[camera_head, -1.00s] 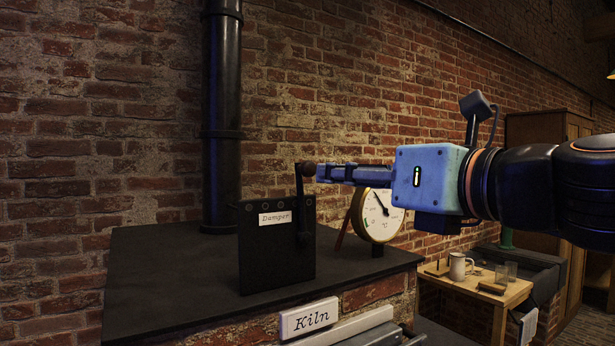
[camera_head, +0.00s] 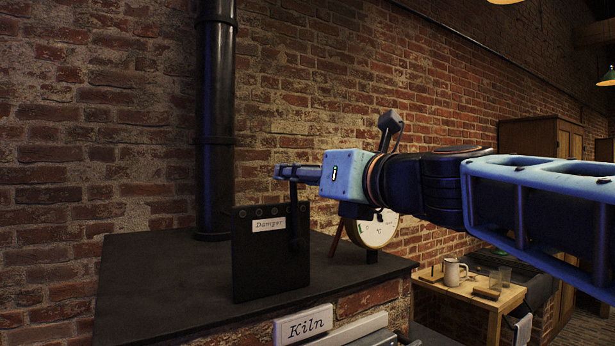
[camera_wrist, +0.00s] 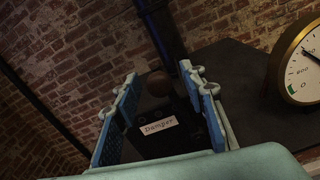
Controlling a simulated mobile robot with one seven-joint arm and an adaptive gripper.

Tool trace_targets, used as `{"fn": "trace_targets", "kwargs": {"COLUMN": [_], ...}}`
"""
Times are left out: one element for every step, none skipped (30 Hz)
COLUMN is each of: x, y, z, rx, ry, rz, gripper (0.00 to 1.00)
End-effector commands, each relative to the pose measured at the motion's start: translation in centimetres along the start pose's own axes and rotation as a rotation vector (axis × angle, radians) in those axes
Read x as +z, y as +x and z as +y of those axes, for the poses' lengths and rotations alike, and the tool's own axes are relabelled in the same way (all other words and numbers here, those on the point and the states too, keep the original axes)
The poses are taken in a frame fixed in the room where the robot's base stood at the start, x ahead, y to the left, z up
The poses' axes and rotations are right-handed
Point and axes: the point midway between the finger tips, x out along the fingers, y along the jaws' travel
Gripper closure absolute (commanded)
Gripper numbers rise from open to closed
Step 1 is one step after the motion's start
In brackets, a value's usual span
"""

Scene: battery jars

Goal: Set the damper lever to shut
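The damper lever (camera_head: 295,220) stands upright at the right side of the dark damper box (camera_head: 262,275), which carries a white "Damper" label (camera_head: 269,224). My gripper (camera_head: 284,172) reaches in from the right at the lever's top, and its fingers hide the knob in the head view. In the wrist view the brown round knob (camera_wrist: 158,83) shows between the two blue fingers of my gripper (camera_wrist: 160,76). The fingers are spread, with a gap on both sides of the knob. The lower part of the lever is hard to see in the wrist view.
A round dial gauge (camera_head: 372,232) stands right of the damper box, partly behind my arm. The black flue pipe (camera_head: 215,120) rises behind the box. The dark kiln top (camera_head: 150,270) is clear to the left. A wooden table (camera_head: 470,297) with mugs stands lower right.

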Motion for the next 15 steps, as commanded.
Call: {"fn": "trace_targets", "kwargs": {"x": [0.00,0.00,0.00,0.00,0.00,-0.01,-0.01,-0.01,-0.01,-0.02,-0.02,-0.02,-0.02,-0.02,-0.02], "y": [0.07,0.07,0.07,0.06,0.06,0.05,0.05,0.05,0.04,0.04,0.04,0.04,0.03,0.03,0.03], "z": [0.02,0.02,0.02,0.02,0.02,0.02,0.03,0.02,0.02,0.03,0.03,0.02,0.02,0.03,0.03], "rx": [0.000,0.000,0.000,0.000,0.000,0.000,0.001,0.001,0.001,0.001,0.001,0.001,0.001,0.001,0.001], "ry": [0.000,0.000,0.000,-0.001,0.000,-0.001,-0.001,-0.001,-0.001,-0.001,-0.001,-0.001,-0.001,-0.001,-0.001], "rz": [0.000,0.000,0.000,0.000,0.000,0.000,0.000,0.000,0.000,0.000,0.001,0.000,0.000,0.001,0.001], "gripper": [0.62,0.62,0.62,0.62,0.62,0.62,0.63,0.66,0.71,0.74,0.77,0.81,0.85,0.88,0.93]}}
